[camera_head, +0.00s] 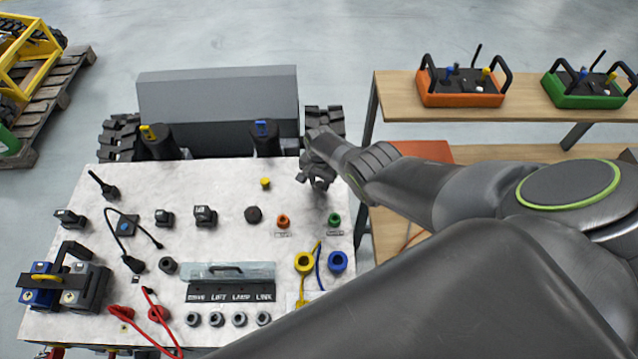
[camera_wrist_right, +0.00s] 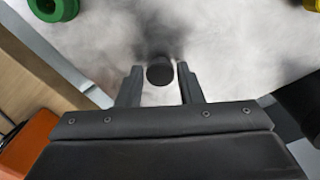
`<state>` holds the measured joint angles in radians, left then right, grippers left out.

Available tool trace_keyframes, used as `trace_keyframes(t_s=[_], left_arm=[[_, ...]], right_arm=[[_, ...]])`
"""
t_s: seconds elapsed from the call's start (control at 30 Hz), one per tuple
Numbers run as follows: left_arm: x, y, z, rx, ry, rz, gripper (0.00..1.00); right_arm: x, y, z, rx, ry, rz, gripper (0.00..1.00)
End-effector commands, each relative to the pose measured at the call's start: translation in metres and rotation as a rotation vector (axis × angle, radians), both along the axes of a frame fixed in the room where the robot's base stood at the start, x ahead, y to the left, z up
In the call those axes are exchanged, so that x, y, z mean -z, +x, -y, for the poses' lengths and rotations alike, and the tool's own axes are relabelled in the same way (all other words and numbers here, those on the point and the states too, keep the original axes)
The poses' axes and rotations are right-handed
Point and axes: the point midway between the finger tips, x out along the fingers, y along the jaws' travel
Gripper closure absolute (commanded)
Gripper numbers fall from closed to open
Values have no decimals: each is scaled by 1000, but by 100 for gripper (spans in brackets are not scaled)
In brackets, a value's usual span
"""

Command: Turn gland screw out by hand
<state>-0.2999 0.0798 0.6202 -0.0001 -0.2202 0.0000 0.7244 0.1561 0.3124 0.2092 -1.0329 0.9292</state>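A small dark round-headed part, which looks like the gland screw (camera_wrist_right: 160,74), stands on the pale panel in the right wrist view. My right gripper (camera_wrist_right: 160,67) is open, with one finger on each side of this part. A narrow gap shows between the part and the fingers, so they do not look closed on it. In the head view my right gripper (camera_head: 318,183) is over the panel's far right corner, and the part is hidden there behind the gripper and wrist. My left gripper is not in view.
The pale panel (camera_head: 230,235) carries a green fitting (camera_head: 334,219), an orange fitting (camera_head: 283,221) and a yellow knob (camera_head: 265,183) near my right gripper. A black cylinder with a blue top (camera_head: 264,138) stands behind. A wooden table (camera_head: 500,85) is at right.

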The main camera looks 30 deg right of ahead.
Motion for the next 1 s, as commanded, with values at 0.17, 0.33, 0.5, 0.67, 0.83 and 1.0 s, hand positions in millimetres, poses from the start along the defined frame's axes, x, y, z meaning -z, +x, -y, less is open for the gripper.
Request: trace_keyframes(t_s=[0.17, 0.33, 0.5, 0.67, 0.83, 1.0], left_arm=[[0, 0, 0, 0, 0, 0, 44], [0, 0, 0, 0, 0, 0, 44], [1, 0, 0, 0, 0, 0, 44], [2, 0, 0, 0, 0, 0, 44], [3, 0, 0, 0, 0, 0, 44], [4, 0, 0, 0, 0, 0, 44]], right_arm=[[0, 0, 0, 0, 0, 0, 90], [0, 0, 0, -45, -1, -1, 90], [1, -1, 0, -230, 0, -1, 90], [1, -1, 0, -413, -1, -1, 90], [1, -1, 0, -608, 0, 0, 90], [1, -1, 0, -782, 0, -1, 90]])
